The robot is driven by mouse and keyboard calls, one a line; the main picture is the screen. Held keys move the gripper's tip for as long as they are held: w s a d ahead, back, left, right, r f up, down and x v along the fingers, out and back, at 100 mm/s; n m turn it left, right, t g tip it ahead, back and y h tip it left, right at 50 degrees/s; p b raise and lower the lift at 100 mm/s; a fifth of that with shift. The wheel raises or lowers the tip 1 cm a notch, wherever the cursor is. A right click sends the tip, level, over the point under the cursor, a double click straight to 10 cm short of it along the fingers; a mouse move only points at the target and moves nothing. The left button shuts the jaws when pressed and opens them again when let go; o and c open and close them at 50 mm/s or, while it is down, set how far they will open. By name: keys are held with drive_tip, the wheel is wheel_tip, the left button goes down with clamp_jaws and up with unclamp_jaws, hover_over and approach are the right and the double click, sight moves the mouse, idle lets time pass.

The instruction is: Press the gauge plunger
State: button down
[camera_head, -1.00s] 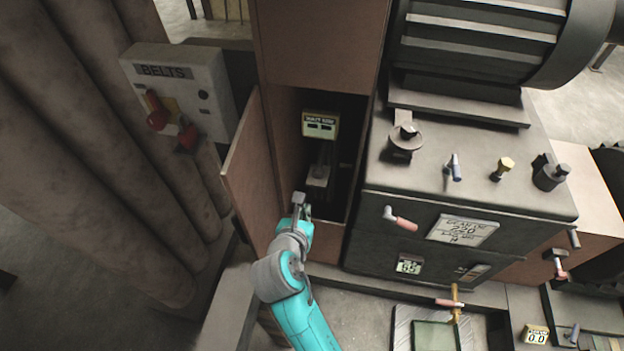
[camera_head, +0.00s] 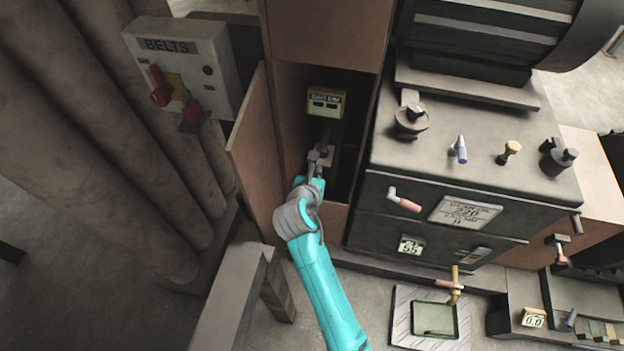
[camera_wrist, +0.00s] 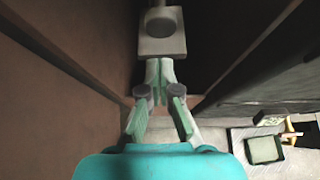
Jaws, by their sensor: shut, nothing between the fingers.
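The gauge (camera_head: 326,103) has a yellow-framed display and stands inside the open brown cabinet. Its digits are too small to read. Below it is a grey block, mostly behind my gripper in the head view. The wrist view shows this as a square grey plate (camera_wrist: 162,46) with a round stem above it, and I cannot tell which part is the plunger. My gripper (camera_head: 315,157) is shut and empty inside the cabinet opening. In the wrist view its fingertips (camera_wrist: 159,68) meet just below the plate's near edge; contact cannot be told.
The cabinet's door (camera_head: 255,150) stands open on the left, close beside my arm. A dark machine (camera_head: 400,212) with levers and knobs borders the right. A belts switch box (camera_head: 182,68) with red handles is at upper left. The cabinet interior leaves narrow room.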

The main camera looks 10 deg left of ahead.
sight(321, 157)
drive_tip(key=shift+w, duration=1.95)
drive_tip(key=shift+w+d+r, duration=0.1)
drive_tip(key=shift+w, duration=0.85)
